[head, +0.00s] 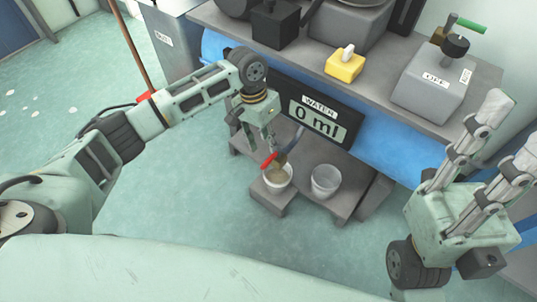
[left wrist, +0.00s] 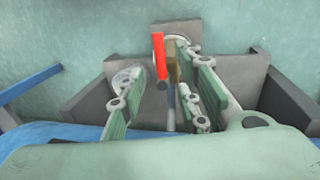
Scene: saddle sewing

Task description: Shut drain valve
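The drain valve (head: 281,160) is a small brass body with a red lever handle (head: 268,161). It sits low under the counter, above a white cup. In the left wrist view the red handle (left wrist: 159,55) points up and the brass body (left wrist: 172,62) is just right of it. My left gripper (head: 257,138) is just above the valve, its fingers apart. In the left wrist view the handle and pipe show between the open fingers (left wrist: 162,75); contact cannot be told. My right gripper (head: 510,128) is open and empty at the right, away from the valve.
A white cup (head: 278,187) and a clear container (head: 325,181) stand on a low grey step (head: 343,205). Above is a display (head: 318,114) reading WATER 0 ml. The counter holds a yellow switch box (head: 344,67) and a grey OFF box (head: 431,94) with a green lever.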

